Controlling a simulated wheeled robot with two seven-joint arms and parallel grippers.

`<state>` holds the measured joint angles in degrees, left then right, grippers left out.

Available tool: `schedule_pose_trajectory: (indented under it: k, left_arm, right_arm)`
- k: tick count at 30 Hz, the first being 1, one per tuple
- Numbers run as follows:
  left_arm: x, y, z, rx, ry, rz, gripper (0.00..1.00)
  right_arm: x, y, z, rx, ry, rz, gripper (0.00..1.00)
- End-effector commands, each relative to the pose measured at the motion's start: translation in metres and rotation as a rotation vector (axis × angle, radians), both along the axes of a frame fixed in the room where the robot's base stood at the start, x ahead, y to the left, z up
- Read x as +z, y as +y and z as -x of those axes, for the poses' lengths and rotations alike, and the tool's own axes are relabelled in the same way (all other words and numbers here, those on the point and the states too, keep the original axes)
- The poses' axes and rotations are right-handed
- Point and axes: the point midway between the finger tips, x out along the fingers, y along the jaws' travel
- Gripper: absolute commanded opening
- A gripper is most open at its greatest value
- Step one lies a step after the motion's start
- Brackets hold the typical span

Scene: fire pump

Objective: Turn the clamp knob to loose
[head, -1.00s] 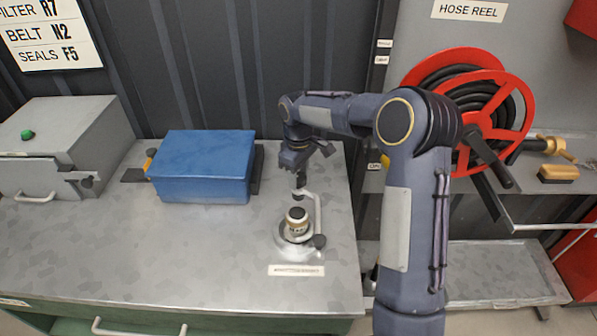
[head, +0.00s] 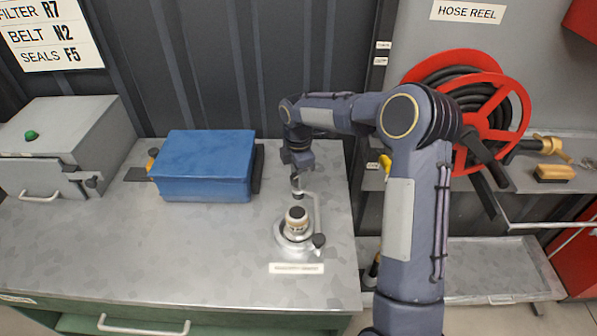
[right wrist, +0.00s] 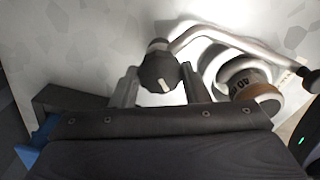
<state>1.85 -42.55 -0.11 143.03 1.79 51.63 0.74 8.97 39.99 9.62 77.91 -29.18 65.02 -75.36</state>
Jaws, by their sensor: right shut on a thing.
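The clamp knob (right wrist: 158,72) is black with a white mark on its face. In the right wrist view it sits between the two fingers of my right gripper (right wrist: 158,88). In the head view my right gripper (head: 297,179) points down onto the knob at the top of the silver clamp (head: 317,212), and is shut on it. The clamp's bent arm runs beside a round fitting (head: 296,216) with a black top and a brownish band; the fitting also shows in the right wrist view (right wrist: 243,77). My left gripper is not in view.
A blue box (head: 204,167) lies left of the clamp on the metal bench (head: 150,250). A grey case (head: 60,140) stands farther left. A small label (head: 296,268) is in front of the clamp. A red hose reel (head: 480,120) is at right.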

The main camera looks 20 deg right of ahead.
Motion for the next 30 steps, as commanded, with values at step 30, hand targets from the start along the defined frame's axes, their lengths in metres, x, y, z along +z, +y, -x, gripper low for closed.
schedule_pose_trajectory:
  k: [30]
  left_arm:
    - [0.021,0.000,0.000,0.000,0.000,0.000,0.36]
  right_arm:
    - [0.002,0.000,-0.001,0.761,-0.004,0.000,0.18]
